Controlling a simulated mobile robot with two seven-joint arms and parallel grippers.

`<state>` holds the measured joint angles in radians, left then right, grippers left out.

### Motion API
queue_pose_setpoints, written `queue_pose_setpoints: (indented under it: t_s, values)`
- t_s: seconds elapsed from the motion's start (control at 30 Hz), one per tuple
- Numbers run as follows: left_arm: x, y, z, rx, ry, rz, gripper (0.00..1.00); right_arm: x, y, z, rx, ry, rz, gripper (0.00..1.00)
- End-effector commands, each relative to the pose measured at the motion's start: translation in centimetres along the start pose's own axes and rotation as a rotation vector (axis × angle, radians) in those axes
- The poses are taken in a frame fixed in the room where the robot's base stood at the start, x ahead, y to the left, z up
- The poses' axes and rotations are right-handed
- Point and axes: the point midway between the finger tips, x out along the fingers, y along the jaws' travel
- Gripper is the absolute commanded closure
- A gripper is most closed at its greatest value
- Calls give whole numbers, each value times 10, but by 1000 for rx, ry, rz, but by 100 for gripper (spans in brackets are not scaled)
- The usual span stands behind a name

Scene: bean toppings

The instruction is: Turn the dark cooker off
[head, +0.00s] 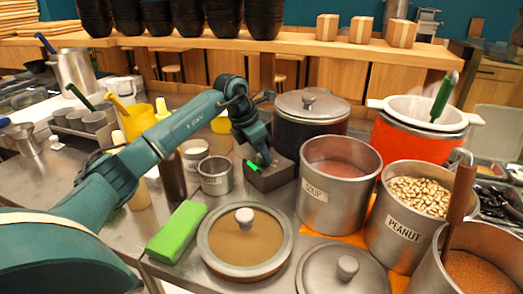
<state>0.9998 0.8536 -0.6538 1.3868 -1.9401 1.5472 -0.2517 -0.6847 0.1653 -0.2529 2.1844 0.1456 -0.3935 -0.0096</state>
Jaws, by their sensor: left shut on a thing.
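The dark cooker (300,139) stands right of centre with a grey metal lid (311,103) on it. A grey control box (275,180) sits at its front left and has a small lit green strip (252,166). My left gripper (264,160) points down onto the top of this box and is shut on a small part there, likely a knob or switch. The fingers hide most of that part. My right gripper is not in view.
A soup pot (340,205) and peanut pot (393,239) stand close on the right, with an orange cooker (410,143) behind.

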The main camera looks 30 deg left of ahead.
Motion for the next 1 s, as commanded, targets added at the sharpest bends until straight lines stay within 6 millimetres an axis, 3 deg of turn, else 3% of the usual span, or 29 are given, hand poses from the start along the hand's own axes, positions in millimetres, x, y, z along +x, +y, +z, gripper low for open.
queue_pose_setpoints:
  t_s: [0.37,1.0]
  values:
    - [-2,-1,1,-141,-2,62,87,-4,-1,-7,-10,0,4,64]
    - [-1,-4,3,-606,-5,254,87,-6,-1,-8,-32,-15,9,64]
